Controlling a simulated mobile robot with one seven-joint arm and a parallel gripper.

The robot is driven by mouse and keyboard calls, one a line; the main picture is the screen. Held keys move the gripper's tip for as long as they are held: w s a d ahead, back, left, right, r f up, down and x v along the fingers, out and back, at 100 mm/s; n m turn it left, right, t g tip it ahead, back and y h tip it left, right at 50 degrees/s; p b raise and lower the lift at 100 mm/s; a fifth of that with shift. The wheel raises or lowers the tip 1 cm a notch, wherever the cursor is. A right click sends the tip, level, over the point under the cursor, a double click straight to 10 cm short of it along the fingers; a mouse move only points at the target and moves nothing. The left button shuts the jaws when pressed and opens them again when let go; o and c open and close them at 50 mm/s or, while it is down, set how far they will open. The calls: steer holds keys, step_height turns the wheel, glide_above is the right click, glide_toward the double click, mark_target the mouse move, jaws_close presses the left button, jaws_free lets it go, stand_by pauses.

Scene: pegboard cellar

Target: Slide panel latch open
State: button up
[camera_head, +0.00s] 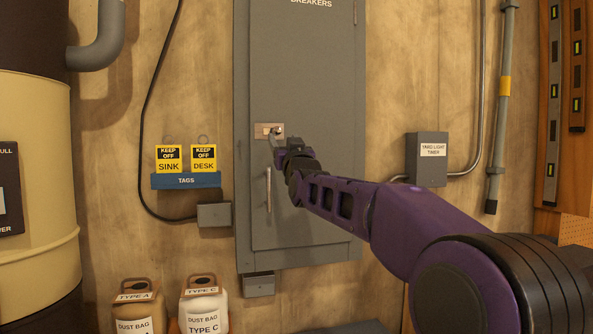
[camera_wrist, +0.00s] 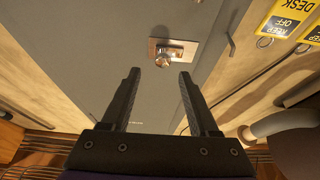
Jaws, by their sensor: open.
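The grey breaker panel (camera_head: 310,80) is on the wall, its door flat against the frame. The latch is a small metal plate (camera_head: 262,130) with a round knob (camera_head: 278,130) at its right end, on the door's left side. The wrist view shows the plate (camera_wrist: 184,47) and the knob (camera_wrist: 162,61) up close. My gripper (camera_head: 280,139) is at the latch, just below the knob in the head view. In the wrist view my gripper (camera_wrist: 159,75) is open and empty, with the knob just beyond and between the fingertips. I cannot tell whether they touch.
A vertical door handle (camera_head: 268,189) is below the latch. A blue tag holder (camera_head: 186,180) with yellow tags hangs left of the panel. A grey timer box (camera_head: 427,159) is on the right.

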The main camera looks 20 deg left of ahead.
steer(key=b+v, duration=0.3)
steer(key=v, duration=0.9)
steer(key=shift+s+d, duration=0.2)
steer(key=shift+d, duration=0.05)
steer(key=shift+f, duration=0.1)
